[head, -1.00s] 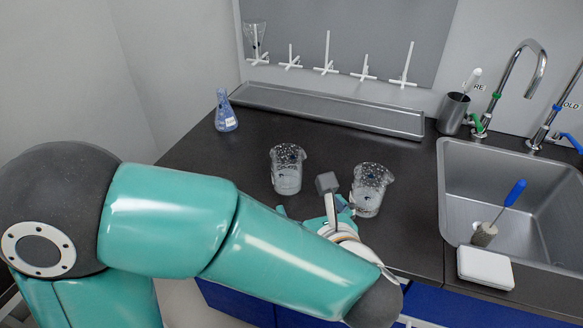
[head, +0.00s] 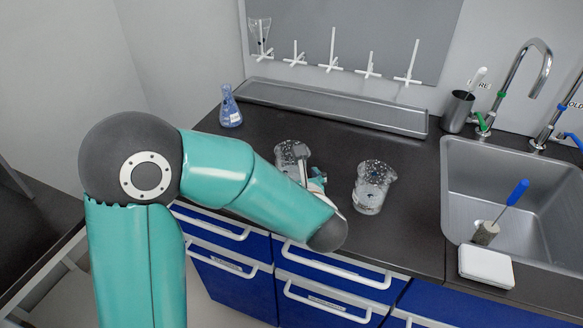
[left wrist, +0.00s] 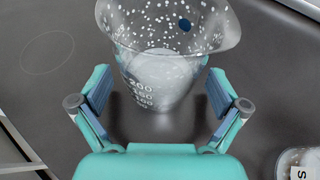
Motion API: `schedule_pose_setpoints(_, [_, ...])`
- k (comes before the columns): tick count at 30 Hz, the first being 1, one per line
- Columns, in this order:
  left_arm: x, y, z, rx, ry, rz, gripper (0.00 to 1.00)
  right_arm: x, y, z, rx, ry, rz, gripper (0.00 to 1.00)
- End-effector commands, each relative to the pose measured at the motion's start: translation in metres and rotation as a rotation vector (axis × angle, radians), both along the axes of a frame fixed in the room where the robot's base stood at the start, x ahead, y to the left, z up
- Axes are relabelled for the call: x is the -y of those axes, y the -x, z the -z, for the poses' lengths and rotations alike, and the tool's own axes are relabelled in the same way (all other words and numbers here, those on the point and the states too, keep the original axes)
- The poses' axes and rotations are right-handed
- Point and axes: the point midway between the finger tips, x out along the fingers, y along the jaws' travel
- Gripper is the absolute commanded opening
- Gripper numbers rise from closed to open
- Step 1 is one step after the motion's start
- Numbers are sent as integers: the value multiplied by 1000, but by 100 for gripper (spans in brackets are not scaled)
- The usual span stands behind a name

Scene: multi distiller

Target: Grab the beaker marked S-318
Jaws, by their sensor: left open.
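Two clear glass beakers with speckled walls stand on the dark counter. In the head view the left beaker (head: 287,152) is partly hidden by my left gripper (head: 312,180), which is close in front of it. The right beaker (head: 372,190) stands apart, to the right of the gripper. In the left wrist view the near beaker (left wrist: 160,70) shows volume marks and a blue spot, and sits between the open fingers of my gripper (left wrist: 160,92), with gaps on both sides. The other beaker (left wrist: 297,163) shows a label starting with "S", the rest cut off.
A blue flask (head: 230,108) stands at the back left, before a long grey tray (head: 335,110). A sink (head: 520,190) lies to the right, with a white box (head: 486,267) on its front edge. Blue drawers (head: 235,285) are below the counter.

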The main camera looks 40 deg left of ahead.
Motion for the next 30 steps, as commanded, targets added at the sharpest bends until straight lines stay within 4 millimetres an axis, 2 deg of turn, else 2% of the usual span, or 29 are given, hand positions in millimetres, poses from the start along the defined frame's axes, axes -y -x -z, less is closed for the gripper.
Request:
schedule_pose_setpoints(3, [-8,-7,4,0,1,-1,99,0,0,-1,0,0,0,38])
schedule_pose_setpoints(11, [-9,-8,5,0,2,1,99,0,0,-1,0,0,0,38])
schedule_pose_setpoints(24, [-9,-8,5,2,1,0,27,0,0,-1,0,0,0,38])
schedule_pose_setpoints(30, [-9,-8,5,3,1,1,27,0,0,-1,0,0,0,38])
